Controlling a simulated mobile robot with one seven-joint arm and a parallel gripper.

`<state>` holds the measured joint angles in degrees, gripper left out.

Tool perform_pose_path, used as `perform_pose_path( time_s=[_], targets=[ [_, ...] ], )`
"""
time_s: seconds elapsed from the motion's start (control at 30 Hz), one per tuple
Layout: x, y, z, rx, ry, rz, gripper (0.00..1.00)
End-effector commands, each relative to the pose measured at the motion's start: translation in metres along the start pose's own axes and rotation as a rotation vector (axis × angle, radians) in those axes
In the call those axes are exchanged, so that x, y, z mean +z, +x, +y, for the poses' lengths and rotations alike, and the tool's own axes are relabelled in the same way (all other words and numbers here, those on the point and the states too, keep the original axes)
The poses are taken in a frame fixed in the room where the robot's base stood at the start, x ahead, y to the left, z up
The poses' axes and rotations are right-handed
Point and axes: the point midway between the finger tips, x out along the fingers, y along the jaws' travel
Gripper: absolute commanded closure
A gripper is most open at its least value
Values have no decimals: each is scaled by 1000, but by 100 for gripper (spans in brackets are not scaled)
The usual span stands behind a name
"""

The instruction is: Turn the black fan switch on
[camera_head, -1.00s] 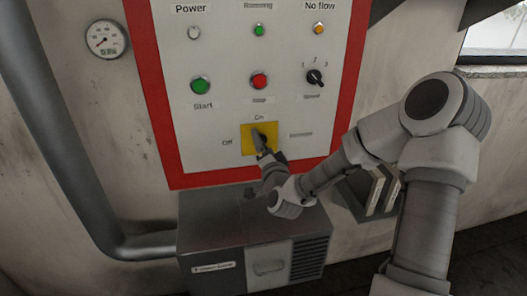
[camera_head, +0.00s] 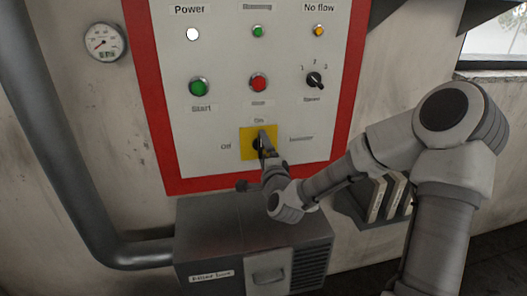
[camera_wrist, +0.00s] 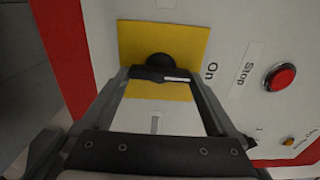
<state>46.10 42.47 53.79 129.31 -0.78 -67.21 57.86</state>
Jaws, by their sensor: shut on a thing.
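The black fan switch (camera_head: 257,145) sits on a yellow square plate (camera_head: 246,134) low on the white control panel, with "Off" to its left and "On" above. My gripper (camera_head: 265,143) is at the switch and partly hides it in the head view. In the wrist view, my gripper (camera_wrist: 161,76) is shut on the bar of the black switch (camera_wrist: 160,61). The bar's white mark is at its right end, on the side of the "On" label (camera_wrist: 210,72). The Power lamp (camera_head: 193,34) is bright white.
A red stop button (camera_head: 259,82), a green start button (camera_head: 199,87) and a black speed selector (camera_head: 314,79) are above the switch. A grey metal box (camera_head: 222,226) stands just below the panel. A thick pipe (camera_head: 70,170) runs down the left.

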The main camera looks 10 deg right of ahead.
Motion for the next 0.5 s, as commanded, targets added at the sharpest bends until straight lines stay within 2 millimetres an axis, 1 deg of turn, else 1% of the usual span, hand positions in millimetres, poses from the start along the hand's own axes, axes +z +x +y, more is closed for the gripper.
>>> perform_pose_path(
  time_s=[0.37,0.4,0.43,0.5],
  targets=[
    [0,0,-1,-3,8,0,62],
    [0,0,-1,-3,8,0,5],
    [0,0,-1,-3,8,0,0],
    [0,0,-1,-3,7,0,0]
  ],
)
